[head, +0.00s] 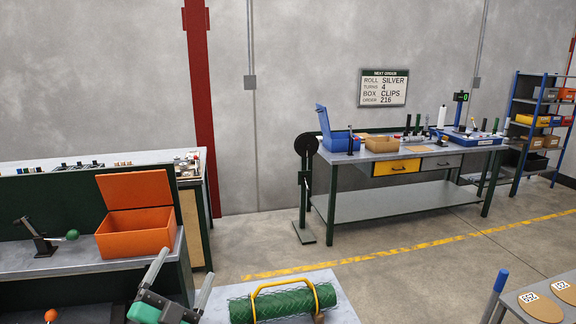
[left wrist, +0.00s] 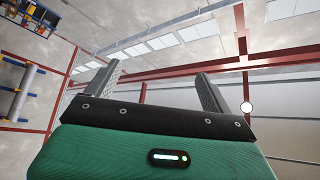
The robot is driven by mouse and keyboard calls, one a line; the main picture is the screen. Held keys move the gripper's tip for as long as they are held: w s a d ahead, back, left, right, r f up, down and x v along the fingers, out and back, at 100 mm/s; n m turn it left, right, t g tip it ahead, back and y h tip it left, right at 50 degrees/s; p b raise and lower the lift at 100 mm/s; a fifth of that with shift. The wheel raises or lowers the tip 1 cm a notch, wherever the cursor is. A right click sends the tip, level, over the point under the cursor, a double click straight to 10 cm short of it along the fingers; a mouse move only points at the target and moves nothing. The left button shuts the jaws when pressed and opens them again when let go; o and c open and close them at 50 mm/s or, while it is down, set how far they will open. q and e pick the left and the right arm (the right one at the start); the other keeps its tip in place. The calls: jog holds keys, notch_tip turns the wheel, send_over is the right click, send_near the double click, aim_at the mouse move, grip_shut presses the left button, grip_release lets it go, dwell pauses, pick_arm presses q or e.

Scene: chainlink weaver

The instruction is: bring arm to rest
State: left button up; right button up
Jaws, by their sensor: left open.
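My left gripper (head: 180,278) is at the bottom of the head view, left of centre, with its fingers pointing up. Its two fingers stand apart with nothing between them. In the left wrist view the gripper (left wrist: 158,88) is open and empty, and it faces the ceiling beams and skylights. It is in front of the near bench with the orange box (head: 135,238), and left of the green mesh roll (head: 280,304). My right gripper is not in view.
The mesh roll with a yellow handle lies on a grey surface (head: 343,298) at bottom centre. A lever with a green knob (head: 72,234) stands left of the orange box. A workbench (head: 390,207) and blue shelf (head: 510,118) stand farther back. Open floor (head: 420,265) lies between.

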pick_arm(q)
jog(key=s+a+f+n+g+y, duration=0.3)
jog(key=s+f+n+g+y, duration=0.15)
jog(key=f, duration=0.45)
jog(key=s+a+f+n+g+y, duration=0.3)
jog(key=f+n+g, duration=0.15)
jog(key=f, duration=0.45)
jog(key=s+d+f+n+g+h, duration=0.1)
jog(key=s+d+f+g, duration=0.1)
jog(key=s+f+g, duration=0.6)
jog(key=s+d+f+g+h, duration=0.1)
jog(key=s+f+g, duration=0.1)
jog(key=s+f, duration=0.8)
jog(key=s+f+g, duration=0.1)
jog(key=s+f, duration=0.1)
jog(key=f, duration=1.2)
jog(key=s+f, duration=0.2)
jog(key=f, duration=1.3)
jog(key=s+a+f+g, duration=0.1)
jog(key=s+a+f, duration=0.2)
jog(key=s+f, duration=1.4)
jog(key=shift+s+a+f, duration=0.2)
jog(key=shift+s+f, duration=0.2)
jog(key=shift+s, duration=0.2)
